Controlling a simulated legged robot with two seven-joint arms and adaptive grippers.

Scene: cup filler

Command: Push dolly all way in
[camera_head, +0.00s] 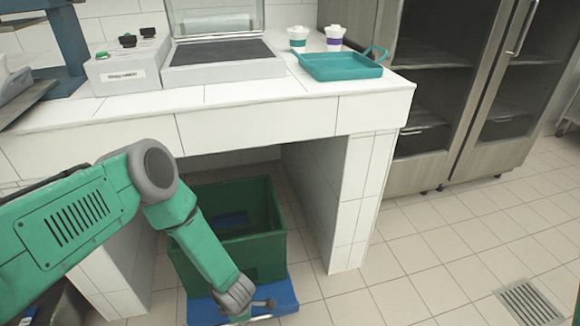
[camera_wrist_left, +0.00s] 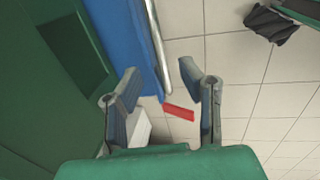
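The blue dolly (camera_head: 285,298) is on the floor under the white tiled counter, with its front end sticking out. A dark green crate (camera_head: 262,258) stands on it. My left gripper (camera_head: 252,305) is low at the dolly's front, over its front part in the head view. In the left wrist view my gripper (camera_wrist_left: 160,95) is open, with nothing between its fingers. The crate (camera_wrist_left: 35,100), the blue dolly (camera_wrist_left: 122,40) and a pale metal bar (camera_wrist_left: 157,45) along the dolly's edge are just beyond the fingers. I cannot tell whether the gripper touches the dolly. My right gripper is not in view.
The counter's right support (camera_head: 350,210) stands close to the crate's right side; a left support (camera_head: 112,270) is behind my arm. A teal tray (camera_head: 340,68) and two cups sit on top. Floor to the right is clear, with a drain grate (camera_head: 530,303). A red piece (camera_wrist_left: 178,112) shows on the floor.

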